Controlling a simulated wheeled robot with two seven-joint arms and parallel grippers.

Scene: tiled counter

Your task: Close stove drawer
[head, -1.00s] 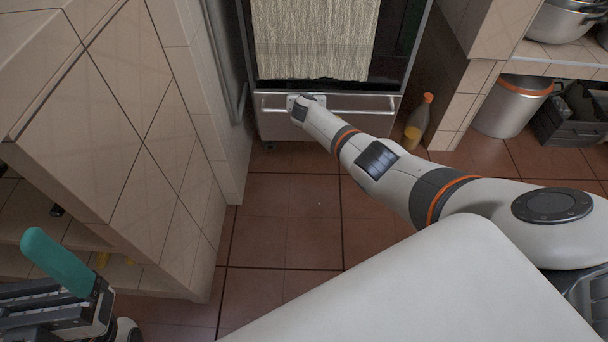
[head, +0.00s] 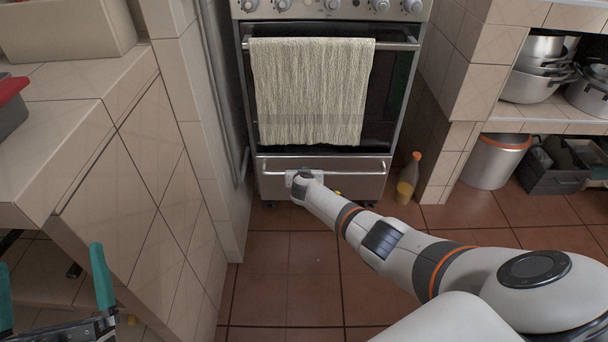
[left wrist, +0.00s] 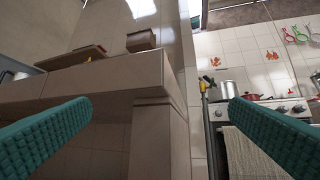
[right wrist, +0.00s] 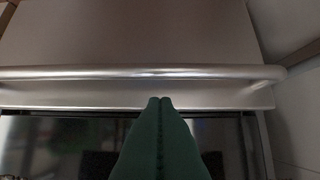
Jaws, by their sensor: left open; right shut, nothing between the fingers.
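The stove drawer (head: 350,184) is the metal front with a bar handle (head: 345,173) below the oven door (head: 385,110). Its front looks about in line with the oven door; I cannot tell if a small gap is left. My right gripper (head: 300,180) is at the left part of the drawer front, by the handle. In the right wrist view its green fingers (right wrist: 160,103) are shut and empty, tips close to the drawer front beside the handle bar (right wrist: 150,73); contact is unclear. My left gripper (left wrist: 162,101) is open and empty, by the tiled counter at left.
A towel (head: 310,90) hangs on the oven door. A tiled counter (head: 130,160) stands close on the left. A bottle (head: 408,180), a bin (head: 493,163) and a dark crate (head: 555,178) stand on the floor at right. The floor before the stove is clear.

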